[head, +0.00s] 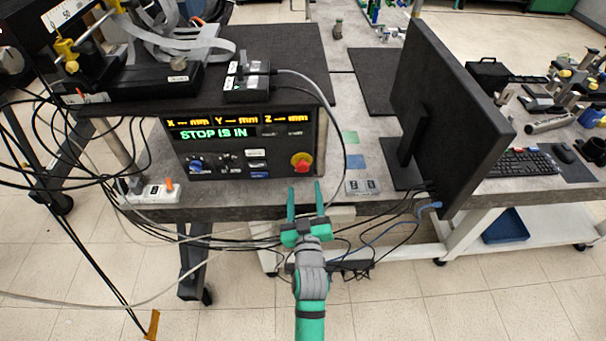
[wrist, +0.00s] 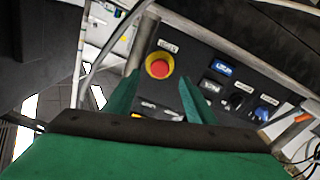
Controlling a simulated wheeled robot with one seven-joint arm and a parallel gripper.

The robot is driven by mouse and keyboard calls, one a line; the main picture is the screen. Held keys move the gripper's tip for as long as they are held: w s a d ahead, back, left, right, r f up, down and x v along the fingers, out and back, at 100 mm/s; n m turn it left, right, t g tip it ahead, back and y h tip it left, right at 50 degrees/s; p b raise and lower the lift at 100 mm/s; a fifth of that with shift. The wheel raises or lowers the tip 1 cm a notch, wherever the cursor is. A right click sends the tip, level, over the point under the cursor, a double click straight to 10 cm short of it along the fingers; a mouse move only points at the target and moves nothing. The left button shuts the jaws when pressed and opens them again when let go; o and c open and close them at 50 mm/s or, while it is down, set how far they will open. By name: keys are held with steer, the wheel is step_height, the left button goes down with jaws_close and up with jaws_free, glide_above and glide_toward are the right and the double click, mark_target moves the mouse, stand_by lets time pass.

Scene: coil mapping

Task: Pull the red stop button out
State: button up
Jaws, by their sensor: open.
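The red stop button (head: 301,162) sits on a yellow base at the lower right of the black control panel (head: 225,160). In the wrist view the red button (wrist: 158,66) shows above and between my fingertips, under a white label. The panel's display (head: 213,132) reads "STOP IS IN". My gripper (head: 304,190) is open and empty, its two green fingers pointing up toward the panel. It is just below and in front of the button, apart from it. In the wrist view my gripper's fingers (wrist: 158,88) show on both sides, with the button beyond their tips.
A grey cable (head: 335,120) loops down just right of the panel. A black monitor (head: 450,110) stands to the right on the table. A small switch box (head: 247,85) sits on top of the panel. Cables hang below the table edge near my arm.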

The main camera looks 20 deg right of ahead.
mark_target(303, 170)
steer(key=x, duration=0.7)
steer(key=shift+w, duration=0.15)
jaws_close()
steer(key=shift+v, duration=0.95)
jaws_free()
steer(key=v, duration=1.1)
